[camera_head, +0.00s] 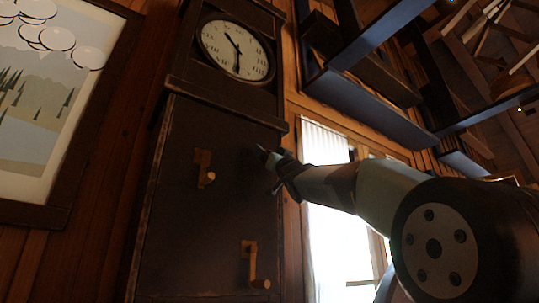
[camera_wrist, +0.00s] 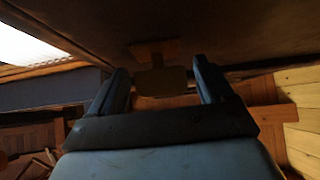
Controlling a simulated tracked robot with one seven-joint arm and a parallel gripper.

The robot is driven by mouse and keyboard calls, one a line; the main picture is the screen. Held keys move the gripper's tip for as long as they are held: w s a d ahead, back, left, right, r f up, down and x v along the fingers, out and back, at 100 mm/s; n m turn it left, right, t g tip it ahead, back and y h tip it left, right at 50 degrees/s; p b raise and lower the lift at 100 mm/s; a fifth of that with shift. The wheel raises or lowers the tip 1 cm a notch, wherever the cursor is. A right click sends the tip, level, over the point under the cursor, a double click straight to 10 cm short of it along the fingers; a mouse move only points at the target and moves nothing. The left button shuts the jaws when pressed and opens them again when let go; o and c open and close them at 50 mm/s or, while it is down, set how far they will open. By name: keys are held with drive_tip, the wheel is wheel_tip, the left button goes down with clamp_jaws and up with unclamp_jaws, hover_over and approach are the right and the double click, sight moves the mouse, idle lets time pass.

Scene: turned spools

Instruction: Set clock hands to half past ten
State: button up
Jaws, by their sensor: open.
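The tall dark wooden clock case has a round cream dial (camera_head: 237,50) near its top in the head view. One dark hand points to the upper left and the other points down, near the six. The small numerals are hard to read. My gripper (camera_head: 268,164) is below the dial, in front of the right side of the case's door (camera_head: 217,215), and touches neither hand. In the wrist view my gripper (camera_wrist: 160,76) is open, with its two fingers spread. A brass-coloured handle (camera_wrist: 160,82) on a dark panel shows between the fingers; I cannot tell its distance.
The door carries an upper brass-coloured fitting (camera_head: 203,168) and a lower one (camera_head: 248,262). A framed picture (camera_head: 50,95) hangs on the left wall. A bright window (camera_head: 335,235) lies right of the case. Dark beams or shelves (camera_head: 365,105) hang at the upper right.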

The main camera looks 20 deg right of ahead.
drive_tip(key=v, duration=1.4)
drive_tip(key=shift+w, duration=0.1)
idle(0.3)
wheel_tip(320, 180, down, 29)
drive_tip(key=s+d+m+g+h, duration=0.1)
drive_tip(key=d+m+g+h, duration=0.1)
drive_tip(key=m+g+h, duration=0.6)
drive_tip(key=s+a+f+n+g, duration=0.1)
drive_tip(key=s+f+g, duration=0.3)
drive_tip(key=f, duration=0.5)
drive_tip(key=s+a+f+n+g+h, duration=0.1)
drive_tip(key=s+f+g, duration=0.2)
drive_tip(key=s+f, duration=0.5)
drive_tip(key=s+a+f+n+g, duration=0.1)
drive_tip(key=s+f+g, duration=0.3)
drive_tip(key=s+f, duration=0.3)
wheel_tip(320, 180, down, 5)
drive_tip(key=shift+a+r+g+h, duration=0.25)
drive_tip(key=shift+a+g+h, duration=0.05)
drive_tip(key=shift+a, duration=0.05)
